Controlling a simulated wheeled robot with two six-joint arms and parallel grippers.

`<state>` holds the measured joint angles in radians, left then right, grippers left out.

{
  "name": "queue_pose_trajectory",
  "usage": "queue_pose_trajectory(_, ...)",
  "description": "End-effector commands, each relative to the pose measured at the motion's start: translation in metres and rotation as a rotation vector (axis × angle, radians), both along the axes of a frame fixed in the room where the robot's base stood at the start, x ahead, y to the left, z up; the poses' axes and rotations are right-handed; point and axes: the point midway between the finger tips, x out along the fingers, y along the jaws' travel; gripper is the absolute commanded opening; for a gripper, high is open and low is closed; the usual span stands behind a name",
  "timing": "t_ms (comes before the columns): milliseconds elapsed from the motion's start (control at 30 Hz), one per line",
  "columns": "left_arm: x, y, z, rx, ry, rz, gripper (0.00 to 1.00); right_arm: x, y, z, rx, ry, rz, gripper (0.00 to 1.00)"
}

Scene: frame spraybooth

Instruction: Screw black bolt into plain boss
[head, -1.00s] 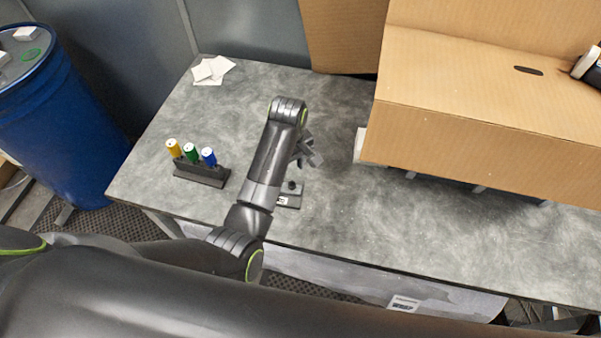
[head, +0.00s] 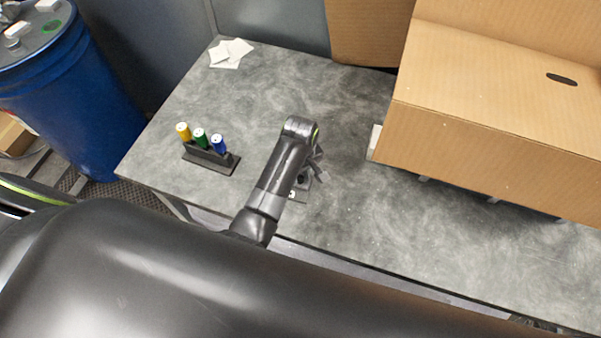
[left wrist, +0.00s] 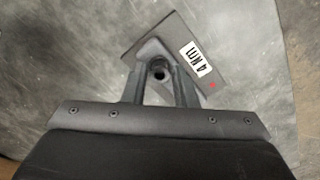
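A dark plate with a raised boss (left wrist: 150,48) lies on the table, marked with a white "4 NM" label and a small red mark. In the head view the plate (head: 301,194) is partly hidden by my left arm. The black bolt (left wrist: 158,72) shows end-on at the boss, with a dark socket in its head. My left gripper (left wrist: 158,76) has a fingertip close on each side of the bolt head and looks shut on it. In the head view the left gripper (head: 313,165) is mostly behind its arm. My right gripper is out of view.
A rack (head: 210,160) with yellow, green and blue handled pieces stands left of the arm. White cards (head: 231,53) lie at the back left. A large cardboard box (head: 480,150) takes up the right rear. The grey table (head: 400,220) is clear right of the plate.

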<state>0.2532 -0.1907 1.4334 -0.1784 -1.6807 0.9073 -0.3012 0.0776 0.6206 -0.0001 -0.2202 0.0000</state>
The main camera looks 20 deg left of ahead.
Motion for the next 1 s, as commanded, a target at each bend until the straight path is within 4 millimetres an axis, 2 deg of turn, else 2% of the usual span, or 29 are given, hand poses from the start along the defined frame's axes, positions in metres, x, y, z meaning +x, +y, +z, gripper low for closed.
queue_pose_trajectory(33, 0.0001, -0.0002, 0.0002, 0.0, 0.0, 0.0, 0.19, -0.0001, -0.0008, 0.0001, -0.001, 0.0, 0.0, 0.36)
queue_pose_trajectory(167, 0.0002, -0.0003, 0.0002, 0.0, 0.0, 0.0, 0.02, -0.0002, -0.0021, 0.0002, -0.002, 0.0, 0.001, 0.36)
queue_pose_trajectory(200, 0.0002, -0.0002, 0.0002, 0.0, 0.0, 0.0, 0.0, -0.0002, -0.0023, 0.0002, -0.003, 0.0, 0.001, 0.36)
queue_pose_trajectory(267, 0.0002, -0.0002, 0.0003, 0.0, 0.0, 0.0, 0.0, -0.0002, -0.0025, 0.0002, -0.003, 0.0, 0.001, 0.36)
queue_pose_trajectory(300, 0.0002, -0.0002, 0.0003, 0.0, 0.0, 0.0, 0.13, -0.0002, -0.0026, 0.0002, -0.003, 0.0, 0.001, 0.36)
queue_pose_trajectory(400, 0.0001, -0.0001, 0.0003, 0.0, 0.0, 0.0, 0.0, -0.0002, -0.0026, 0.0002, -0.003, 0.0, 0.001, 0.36)
queue_pose_trajectory(567, 0.0001, -0.0001, 0.0002, 0.0, 0.0, -0.051, 0.0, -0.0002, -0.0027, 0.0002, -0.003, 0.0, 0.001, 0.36)
queue_pose_trajectory(800, 0.0001, -0.0001, 0.0, 0.0, 0.0, -0.304, 0.0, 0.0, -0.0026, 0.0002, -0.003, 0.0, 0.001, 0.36)
queue_pose_trajectory(1000, 0.0001, -0.0001, 0.0, 0.001, 0.001, -0.401, 0.0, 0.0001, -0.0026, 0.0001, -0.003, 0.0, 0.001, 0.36)
